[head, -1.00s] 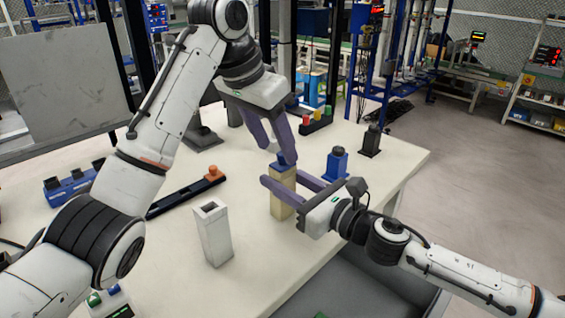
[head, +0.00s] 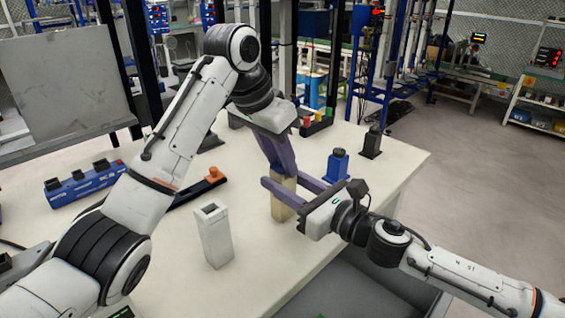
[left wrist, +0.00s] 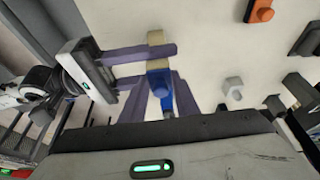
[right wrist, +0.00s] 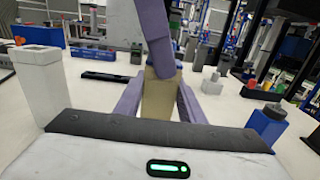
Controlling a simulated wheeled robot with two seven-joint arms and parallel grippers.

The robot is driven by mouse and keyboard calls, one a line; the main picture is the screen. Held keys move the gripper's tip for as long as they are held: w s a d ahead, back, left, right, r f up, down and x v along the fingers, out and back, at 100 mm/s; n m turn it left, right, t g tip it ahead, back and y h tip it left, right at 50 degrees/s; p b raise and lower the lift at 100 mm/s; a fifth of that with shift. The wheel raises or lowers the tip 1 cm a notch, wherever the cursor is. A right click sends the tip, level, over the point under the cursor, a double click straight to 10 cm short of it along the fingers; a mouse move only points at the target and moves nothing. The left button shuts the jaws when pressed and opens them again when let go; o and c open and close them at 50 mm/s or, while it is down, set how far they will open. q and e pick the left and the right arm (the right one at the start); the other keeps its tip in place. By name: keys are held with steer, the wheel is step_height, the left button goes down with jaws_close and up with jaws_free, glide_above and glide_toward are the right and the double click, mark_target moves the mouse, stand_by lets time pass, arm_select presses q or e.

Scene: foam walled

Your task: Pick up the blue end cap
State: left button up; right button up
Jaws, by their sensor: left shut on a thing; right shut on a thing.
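The blue end cap (left wrist: 160,82) is in the left wrist view, between the purple fingers of my left gripper (left wrist: 166,98), which is shut on it. In the head view my left gripper (head: 287,172) points down at the top of an upright tan block (head: 281,206), and its fingers hide the cap. My right gripper (head: 290,190) comes in from the right and is shut on the tan block, which stands on the table. The right wrist view shows the tan block (right wrist: 158,98) between my right fingers, with the left fingers above it.
An upright, hollow white post (head: 216,238) stands nearer on the white table (head: 265,265). A blue box with a dark top (head: 337,166) stands just beyond my right gripper. A dark rail with an orange piece (head: 214,174) and a blue unit (head: 83,184) lie at the left.

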arm_select(q)
step_height(320, 180, up, 9)
jaws_close()
arm_select(e)
steer(key=shift+f, duration=0.15)
arm_select(q)
steer(key=shift+r, duration=0.6)
steer(key=shift+f, duration=0.1)
arm_select(e)
steer(key=o, duration=1.2)
steer(key=shift+r, duration=0.2)
